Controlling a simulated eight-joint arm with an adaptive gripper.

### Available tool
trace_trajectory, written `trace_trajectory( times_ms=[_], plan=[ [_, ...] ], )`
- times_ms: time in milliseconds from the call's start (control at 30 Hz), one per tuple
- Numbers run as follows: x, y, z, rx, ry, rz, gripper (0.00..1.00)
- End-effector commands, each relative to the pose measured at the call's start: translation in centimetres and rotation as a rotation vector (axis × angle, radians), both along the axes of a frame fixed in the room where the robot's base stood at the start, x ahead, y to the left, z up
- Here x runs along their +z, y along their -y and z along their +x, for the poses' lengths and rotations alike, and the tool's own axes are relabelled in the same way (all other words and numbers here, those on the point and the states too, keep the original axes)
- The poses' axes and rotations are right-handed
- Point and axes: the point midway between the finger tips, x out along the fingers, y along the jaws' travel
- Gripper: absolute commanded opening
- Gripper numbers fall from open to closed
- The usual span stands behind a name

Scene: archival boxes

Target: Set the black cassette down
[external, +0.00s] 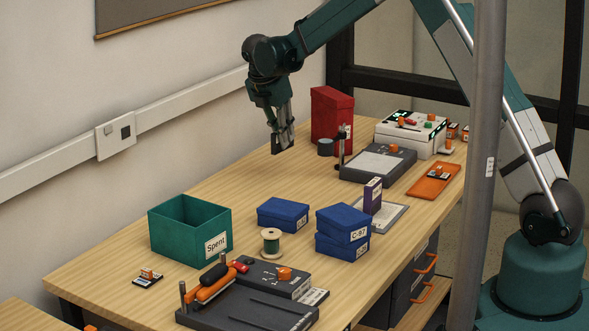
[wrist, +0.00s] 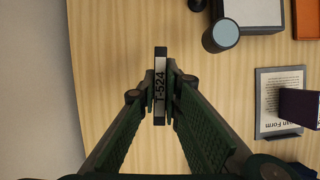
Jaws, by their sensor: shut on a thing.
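My gripper (external: 285,139) is shut on the black cassette (external: 277,146) and holds it above the bare wooden table. In the wrist view the cassette (wrist: 160,112) stands edge-on between the fingertips of my gripper (wrist: 160,90), with a white label reading T-524. How far it is above the table is hard to judge, but in the external view it looks clear of the surface. A green open box (external: 175,240) labelled Spent stands at the front left of the table.
A red box (external: 331,119) and a dark cylinder (external: 325,147) stand right of my gripper; the cylinder also shows in the wrist view (wrist: 222,34). Blue boxes (external: 343,222) and a thread spool (external: 270,241) stand nearer the front. Bare table (external: 240,180) lies below and left.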

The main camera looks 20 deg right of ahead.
Motion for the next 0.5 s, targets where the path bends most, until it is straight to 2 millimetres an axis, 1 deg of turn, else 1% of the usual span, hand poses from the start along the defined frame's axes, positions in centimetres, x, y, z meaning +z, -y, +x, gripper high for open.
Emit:
trace_trajectory(
  times_ms=[167, 267, 500],
  plan=[
    [0.1, 0.2, -1.6, 0.012, 0.000, 0.000, 0.00],
    [0.2, 0.5, -3.1, 0.022, 0.001, 0.000, 0.00],
    [0.3, 1.4, -7.9, 0.055, 0.000, 0.000, 0.00]
  ],
)
